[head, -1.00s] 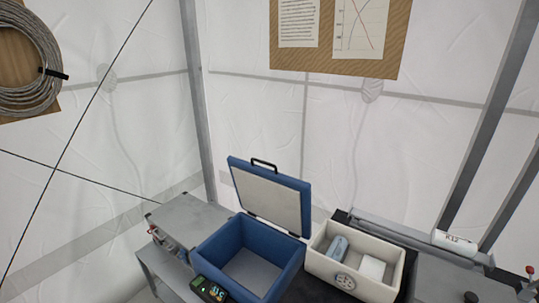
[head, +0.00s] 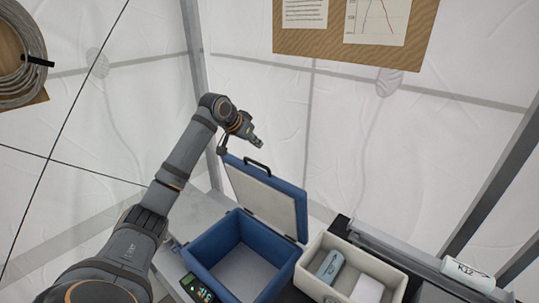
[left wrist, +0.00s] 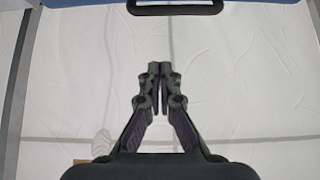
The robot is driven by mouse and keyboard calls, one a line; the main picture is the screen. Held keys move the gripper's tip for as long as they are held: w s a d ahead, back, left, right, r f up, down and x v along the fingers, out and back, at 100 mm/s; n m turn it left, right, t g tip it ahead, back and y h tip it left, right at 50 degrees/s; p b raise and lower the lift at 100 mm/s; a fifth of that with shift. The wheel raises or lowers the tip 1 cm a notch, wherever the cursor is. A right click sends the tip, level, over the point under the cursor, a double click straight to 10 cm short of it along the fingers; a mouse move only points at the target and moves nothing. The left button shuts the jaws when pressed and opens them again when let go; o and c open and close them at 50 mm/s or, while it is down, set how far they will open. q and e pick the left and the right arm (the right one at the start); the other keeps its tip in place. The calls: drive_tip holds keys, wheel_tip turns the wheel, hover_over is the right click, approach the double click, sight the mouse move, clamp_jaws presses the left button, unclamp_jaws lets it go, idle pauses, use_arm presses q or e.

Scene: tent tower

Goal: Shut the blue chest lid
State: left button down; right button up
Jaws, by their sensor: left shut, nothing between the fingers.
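The blue chest (head: 205,252) stands open, its inside empty. Its blue lid (head: 300,213) is raised and leans back, its pale inner face toward me and a black handle (head: 257,166) on its top edge. My left gripper (head: 258,143) is shut and empty, just above the lid's top edge near the handle; I cannot tell whether it is in front of or behind the lid. In the left wrist view the shut fingers (left wrist: 160,68) point at the white tent wall, with the lid's blue edge (left wrist: 75,3) and handle (left wrist: 175,9) at the top. My right gripper is not in view.
A cream box (head: 318,282) with a grey-blue cylinder (head: 330,266) and a white block (head: 368,290) stands right of the chest. A white can (head: 467,273) lies further right. A handheld device (head: 197,288) is at the chest's front. A tent pole (head: 197,90) rises behind.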

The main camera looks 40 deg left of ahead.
sight(261, 172)
use_arm(q)
drive_tip(key=shift+w+f+p, duration=0.35)
drive_tip(key=shift+w+p, duration=0.3)
drive_tip(key=shift+p, duration=0.4)
drive_tip(key=f+p, duration=0.2)
drive_tip(key=f, duration=0.1)
drive_tip(key=w+f+p, duration=0.1)
drive_tip(key=f+p, duration=0.2)
drive_tip(key=shift+w+a+f, duration=0.1)
drive_tip(key=shift+w+f, duration=0.1)
drive_tip(key=shift+f, duration=0.1)
drive_tip(key=shift+s+f, duration=0.1)
drive_tip(key=shift+s, duration=0.25)
drive_tip(key=shift+w+f, duration=0.15)
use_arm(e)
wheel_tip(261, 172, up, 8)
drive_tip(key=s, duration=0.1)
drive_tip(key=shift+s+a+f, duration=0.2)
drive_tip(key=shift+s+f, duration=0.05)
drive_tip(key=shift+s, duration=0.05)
use_arm(q)
drive_tip(key=shift+w, duration=0.1)
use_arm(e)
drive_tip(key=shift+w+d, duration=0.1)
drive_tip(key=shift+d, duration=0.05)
